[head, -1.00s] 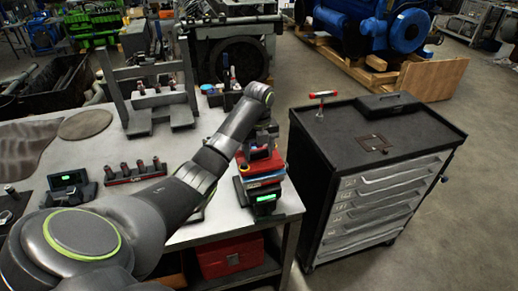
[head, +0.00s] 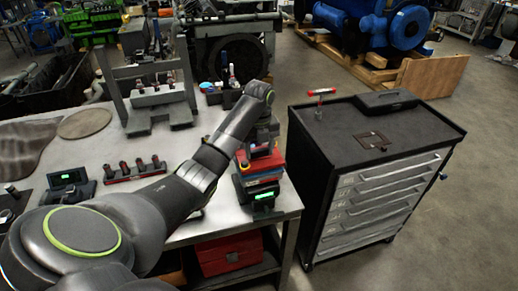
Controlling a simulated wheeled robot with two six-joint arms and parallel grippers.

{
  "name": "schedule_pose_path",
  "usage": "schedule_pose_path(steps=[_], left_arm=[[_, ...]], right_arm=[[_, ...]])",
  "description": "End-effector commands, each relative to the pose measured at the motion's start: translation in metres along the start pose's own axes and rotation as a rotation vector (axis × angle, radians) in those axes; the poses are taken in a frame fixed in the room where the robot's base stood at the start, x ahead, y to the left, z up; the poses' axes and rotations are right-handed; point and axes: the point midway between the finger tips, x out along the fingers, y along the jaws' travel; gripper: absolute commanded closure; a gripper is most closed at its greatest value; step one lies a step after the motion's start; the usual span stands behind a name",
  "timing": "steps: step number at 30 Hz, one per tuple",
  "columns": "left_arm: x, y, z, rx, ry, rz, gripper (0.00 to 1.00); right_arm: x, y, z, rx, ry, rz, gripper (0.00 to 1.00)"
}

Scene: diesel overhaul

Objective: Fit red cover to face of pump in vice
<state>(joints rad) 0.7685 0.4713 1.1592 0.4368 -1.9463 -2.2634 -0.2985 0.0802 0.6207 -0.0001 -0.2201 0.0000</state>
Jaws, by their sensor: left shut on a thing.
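My left gripper (head: 263,143) points down over the right end of the workbench, small and partly hidden by its own wrist. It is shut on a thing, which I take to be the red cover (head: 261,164). The red part shows just below the fingers, close against a dark vice-like block with a green-lit display (head: 264,195). I cannot tell whether the cover touches the pump; the pump's face is not clearly visible there. My right gripper is not in view.
The grey workbench (head: 225,222) holds a red rack with several upright pieces (head: 135,172), a dark press frame (head: 150,95) and a second display unit (head: 70,187). A black drawer cabinet (head: 375,175) stands close on the right, with a red-handled tool (head: 321,98) on top.

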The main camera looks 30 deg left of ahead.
Motion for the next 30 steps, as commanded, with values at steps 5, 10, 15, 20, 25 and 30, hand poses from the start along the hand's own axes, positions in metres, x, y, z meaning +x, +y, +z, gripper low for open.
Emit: schedule_pose_path(steps=[5,10,15,20,25,30], left_arm=[[-0.001,0.000,0.001,0.000,-0.002,-0.001,0.76],[0.002,0.000,0.001,0.000,-0.002,-0.001,0.76],[0.005,0.000,0.000,0.000,-0.002,-0.001,0.76],[0.008,0.000,0.000,0.000,-0.001,-0.001,0.76],[0.012,0.000,0.000,0.000,-0.001,-0.001,0.76],[0.015,0.000,0.000,0.000,-0.001,0.000,0.76]], right_arm=[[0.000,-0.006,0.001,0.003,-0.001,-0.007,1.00],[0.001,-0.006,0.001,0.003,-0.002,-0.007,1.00],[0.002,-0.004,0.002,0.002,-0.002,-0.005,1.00],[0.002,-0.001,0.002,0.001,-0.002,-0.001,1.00],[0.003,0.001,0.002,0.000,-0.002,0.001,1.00],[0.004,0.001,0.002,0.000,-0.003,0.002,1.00]])
